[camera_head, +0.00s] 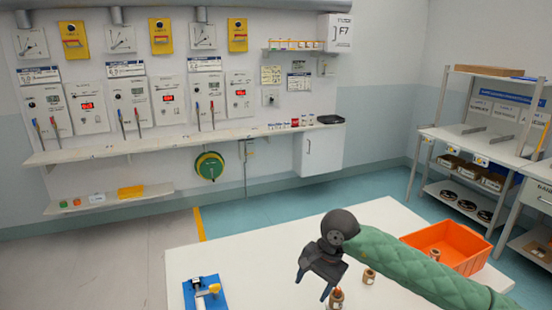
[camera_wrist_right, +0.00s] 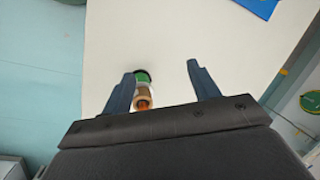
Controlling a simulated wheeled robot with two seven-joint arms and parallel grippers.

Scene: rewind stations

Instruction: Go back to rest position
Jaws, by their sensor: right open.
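My right gripper (camera_head: 313,287) hangs over the white table with its jaws apart and nothing between the fingertips. In the right wrist view, my right gripper (camera_wrist_right: 160,69) shows both dark fingers spread wide. A small brown spool-like piece (camera_head: 336,299) stands on the table close by the fingers. In the right wrist view, a brown piece with an orange centre (camera_wrist_right: 143,98) shows beside the left-hand finger, with a green and black part at its far end. I cannot tell whether the finger touches it. My left gripper is not in view.
The white table (camera_head: 240,262) holds a blue fixture (camera_head: 205,293), another brown piece (camera_head: 369,276) and an orange bin (camera_head: 447,246) behind my right forearm. A shelving rack (camera_head: 450,135) stands at right. A wall shelf (camera_head: 200,135) with panels runs behind. The table's middle left is clear.

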